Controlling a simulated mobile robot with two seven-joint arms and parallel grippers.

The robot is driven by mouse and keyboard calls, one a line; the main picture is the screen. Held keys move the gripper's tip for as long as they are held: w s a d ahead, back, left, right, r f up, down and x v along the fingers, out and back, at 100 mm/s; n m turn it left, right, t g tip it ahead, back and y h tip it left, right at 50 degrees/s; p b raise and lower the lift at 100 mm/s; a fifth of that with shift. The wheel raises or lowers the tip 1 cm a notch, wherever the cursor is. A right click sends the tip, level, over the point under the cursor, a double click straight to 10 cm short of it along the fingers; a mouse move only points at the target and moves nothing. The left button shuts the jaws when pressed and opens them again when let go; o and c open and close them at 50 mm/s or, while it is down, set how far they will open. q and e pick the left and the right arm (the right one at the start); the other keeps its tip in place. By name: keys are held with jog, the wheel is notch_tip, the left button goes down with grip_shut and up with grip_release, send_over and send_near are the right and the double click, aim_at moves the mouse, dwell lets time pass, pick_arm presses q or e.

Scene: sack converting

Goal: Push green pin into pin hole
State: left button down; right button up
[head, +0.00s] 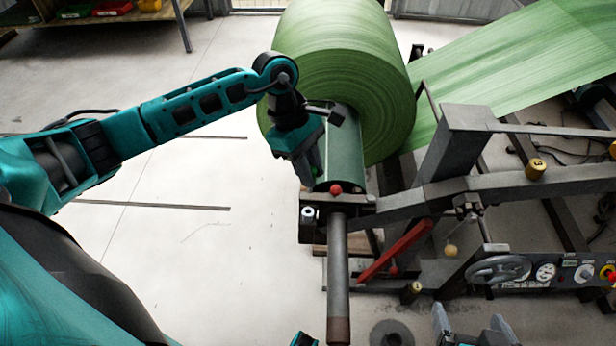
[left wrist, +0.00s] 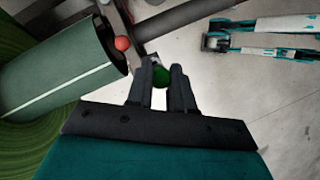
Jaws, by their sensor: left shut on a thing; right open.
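My left gripper (head: 311,184) is shut on the green pin (left wrist: 161,77); its round green head shows between the fingers in the left wrist view (left wrist: 160,85). In the head view only a bit of green shows at the fingers. Below the fingertips, at the end of the roll's stand, is a small pale metal block with a dark round opening (head: 309,212), which looks like the pin hole. The gripper is above and behind it; I cannot tell whether the pin touches it. My right gripper (head: 474,332) is open and empty at the bottom edge.
A red ball knob (head: 335,189) sits beside the block, close to the left gripper. A dark shaft (head: 338,270) sticks out toward me. The big green roll (head: 345,70) stands behind. A red lever (head: 396,250) and control panel (head: 550,272) are to the right. Floor at left is clear.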

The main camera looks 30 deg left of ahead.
pick_arm(q)
jog(key=shift+a+f+n, duration=0.15)
jog(key=shift+f+n, duration=0.1)
jog(key=shift+n, duration=0.05)
jog(key=shift+w, duration=0.1)
jog(key=shift+f+b, duration=0.2)
jog(key=shift+b, duration=0.15)
notch_tip(320, 180, down, 6)
jog(key=b, duration=0.5)
jog(key=shift+r, duration=0.1)
jog(key=shift+b, duration=0.6)
dwell(1.5)
jog(key=shift+a+f+b, duration=0.1)
jog(key=shift+f+b, duration=0.95)
jog(key=shift+f, duration=0.1)
